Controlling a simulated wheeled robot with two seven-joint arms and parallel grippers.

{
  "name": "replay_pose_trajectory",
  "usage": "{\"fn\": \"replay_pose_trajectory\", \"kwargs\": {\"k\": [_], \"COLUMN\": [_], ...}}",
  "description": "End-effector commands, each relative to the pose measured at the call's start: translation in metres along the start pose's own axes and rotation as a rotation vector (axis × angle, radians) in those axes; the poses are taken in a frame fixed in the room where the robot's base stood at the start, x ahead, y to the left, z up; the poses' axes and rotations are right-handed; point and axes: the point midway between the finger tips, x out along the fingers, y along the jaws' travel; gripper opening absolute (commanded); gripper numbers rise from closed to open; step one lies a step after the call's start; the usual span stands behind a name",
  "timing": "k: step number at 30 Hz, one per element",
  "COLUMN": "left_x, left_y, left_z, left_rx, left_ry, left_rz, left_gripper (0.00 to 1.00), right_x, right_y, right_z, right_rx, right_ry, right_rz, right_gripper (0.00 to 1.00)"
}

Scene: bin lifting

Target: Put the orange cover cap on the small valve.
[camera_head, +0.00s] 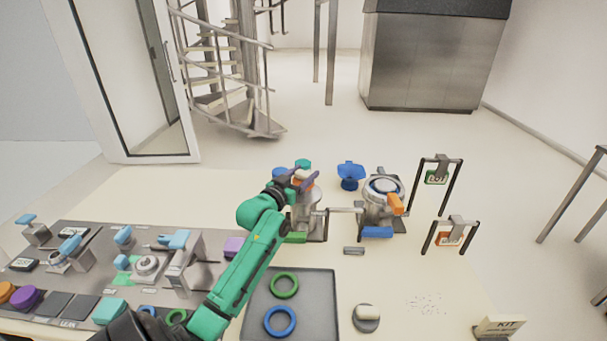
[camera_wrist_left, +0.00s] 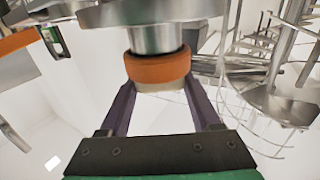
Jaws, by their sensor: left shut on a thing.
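The orange cover cap (camera_wrist_left: 157,69) is between the two dark fingers of my left gripper (camera_wrist_left: 163,88) in the left wrist view. It sits against the end of a round metal stub (camera_wrist_left: 155,38); I cannot tell how far it is seated. In the head view my left gripper (camera_head: 303,179) is at the top of the smaller metal valve (camera_head: 311,222) and partly hides it, with a little orange showing at the fingers. A larger valve (camera_head: 383,187) stands to its right, with an orange piece (camera_head: 396,204) at its side. My right gripper is not in view.
A grey tray (camera_head: 322,300) with a green ring (camera_head: 285,285) and a blue ring (camera_head: 280,321) lies in front. A grey panel (camera_head: 105,262) with fittings is at left. Two framed tags (camera_head: 437,177) (camera_head: 450,238) stand at right.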

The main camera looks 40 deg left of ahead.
Motion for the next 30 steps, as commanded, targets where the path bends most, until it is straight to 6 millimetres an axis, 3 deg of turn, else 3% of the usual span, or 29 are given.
{"fn": "replay_pose_trajectory", "kwargs": {"k": [19,20,22,30], "left_x": [-0.0002,-0.0002,-0.0002,-0.0002], "left_y": [-0.0003,-0.0003,-0.0003,-0.0003], "left_z": [0.0032,0.0032,0.0032,0.0037], "left_rx": [0.000,0.000,0.000,0.000], "left_ry": [0.001,0.001,0.001,0.000], "left_rz": [0.000,0.000,0.000,0.000], "left_gripper": [0.00,0.72,0.99,1.00], "right_x": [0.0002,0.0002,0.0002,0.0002], "right_y": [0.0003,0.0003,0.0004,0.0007], "right_z": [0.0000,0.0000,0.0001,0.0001], "right_rx": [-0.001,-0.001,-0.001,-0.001], "right_ry": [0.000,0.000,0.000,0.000], "right_rz": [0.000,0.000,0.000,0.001], "right_gripper": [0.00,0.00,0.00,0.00]}}
